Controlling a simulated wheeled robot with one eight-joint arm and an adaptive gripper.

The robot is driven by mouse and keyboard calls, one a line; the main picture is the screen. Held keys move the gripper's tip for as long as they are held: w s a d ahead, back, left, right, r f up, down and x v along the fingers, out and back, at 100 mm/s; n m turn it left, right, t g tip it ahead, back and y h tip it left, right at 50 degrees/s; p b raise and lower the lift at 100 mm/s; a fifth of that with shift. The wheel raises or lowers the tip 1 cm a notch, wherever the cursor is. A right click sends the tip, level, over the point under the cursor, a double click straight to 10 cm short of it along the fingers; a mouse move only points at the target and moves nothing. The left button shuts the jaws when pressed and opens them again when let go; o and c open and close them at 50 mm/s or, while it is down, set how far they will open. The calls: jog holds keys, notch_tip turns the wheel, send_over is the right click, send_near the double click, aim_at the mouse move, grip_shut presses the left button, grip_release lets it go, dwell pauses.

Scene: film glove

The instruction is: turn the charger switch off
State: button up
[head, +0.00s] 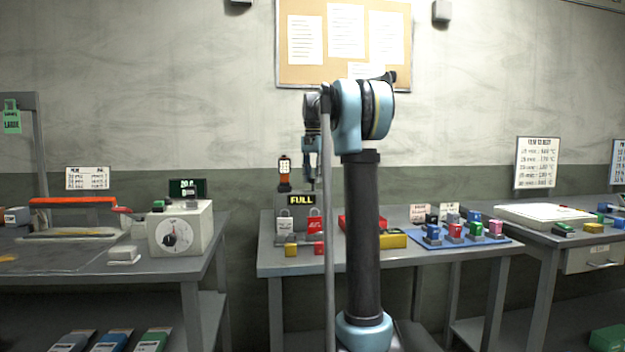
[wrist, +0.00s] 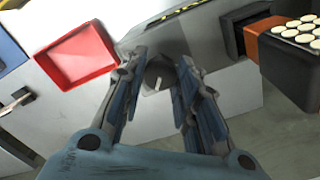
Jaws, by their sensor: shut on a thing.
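The grey charger (head: 294,199) stands on the middle table with a lit yellow FULL display. In the wrist view the charger body (wrist: 236,90) fills the upper middle. Its switch is a round dark grey knob (wrist: 159,73) with a pale pointer mark. My gripper (wrist: 160,62) has one finger on each side of the knob and is shut on it. In the head view my gripper (head: 316,185) reaches down at the charger's right side, and the knob cannot be made out there.
A black-and-orange block with cream round tops (wrist: 296,35) sits at the charger's side. An open red tray (wrist: 77,57) lies close by. Small yellow (head: 291,249) and red (head: 319,248) blocks stand at the table's front. A blue mat (head: 455,241) with several blocks lies right.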

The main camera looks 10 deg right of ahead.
jog(key=n, duration=0.4)
jog(key=shift+w, duration=0.1)
jog(key=n, duration=0.8)
jog(key=shift+n, duration=2.1)
jog(key=o, duration=1.1)
jog(key=shift+c, duration=0.2)
jog(key=shift+r, duration=0.15)
